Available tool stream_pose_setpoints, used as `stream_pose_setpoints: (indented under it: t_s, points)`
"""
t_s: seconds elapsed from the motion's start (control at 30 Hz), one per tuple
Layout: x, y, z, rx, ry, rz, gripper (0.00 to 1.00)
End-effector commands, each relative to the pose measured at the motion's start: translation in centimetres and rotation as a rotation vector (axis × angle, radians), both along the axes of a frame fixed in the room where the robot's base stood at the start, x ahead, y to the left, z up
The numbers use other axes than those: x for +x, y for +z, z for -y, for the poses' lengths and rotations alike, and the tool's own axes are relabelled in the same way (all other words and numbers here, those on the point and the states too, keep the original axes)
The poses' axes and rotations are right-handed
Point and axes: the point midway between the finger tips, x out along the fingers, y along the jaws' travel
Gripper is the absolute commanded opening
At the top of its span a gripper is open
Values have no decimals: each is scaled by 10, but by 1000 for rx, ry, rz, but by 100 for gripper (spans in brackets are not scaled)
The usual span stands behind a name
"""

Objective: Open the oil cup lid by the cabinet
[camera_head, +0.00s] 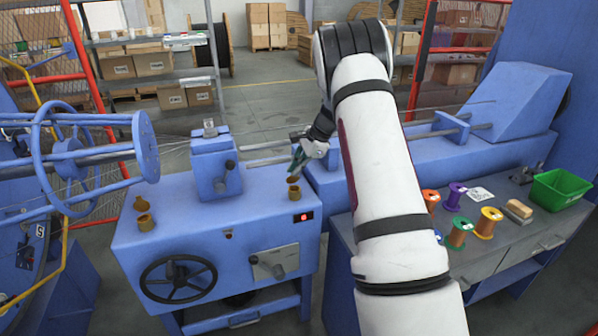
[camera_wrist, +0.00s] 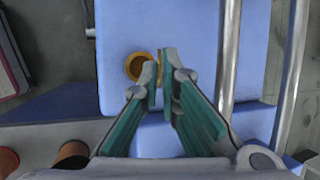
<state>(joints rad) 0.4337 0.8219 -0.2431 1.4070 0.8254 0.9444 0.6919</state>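The brass oil cup (camera_head: 294,193) stands on the right part of the blue cabinet top (camera_head: 250,200). In the wrist view its round mouth (camera_wrist: 135,67) is uncovered. Its lid (camera_wrist: 160,68) shows nearly edge-on beside the mouth, standing up from the cup. My gripper (camera_wrist: 160,80) comes down over the cup from above, with its green-padded fingertips close together, one on each side of the lid. The lid fills the narrow gap between them. In the head view my gripper (camera_head: 297,163) is just above the cup, and the contact is too small to see.
A second brass cup (camera_head: 145,222) with a raised lid is at the cabinet's left. A blue block (camera_head: 215,165) stands behind. Metal rods (camera_wrist: 230,50) run beside the cup. Coloured spools (camera_head: 460,232) and a green bin (camera_head: 560,190) are on the right bench.

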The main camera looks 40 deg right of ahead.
Motion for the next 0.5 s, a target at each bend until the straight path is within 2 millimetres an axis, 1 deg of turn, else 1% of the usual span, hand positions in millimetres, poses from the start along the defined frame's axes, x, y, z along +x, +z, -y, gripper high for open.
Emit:
stream_pose_setpoints:
  t_s: [0.03,0.1,0.3,0.5]
  points:
    - [7,-2,1,5,3,-30,0]
    - [10,-2,3,20,3,-79,0]
    - [18,-2,5,55,-1,-193,0]
    - [23,-1,6,80,-3,-271,0]
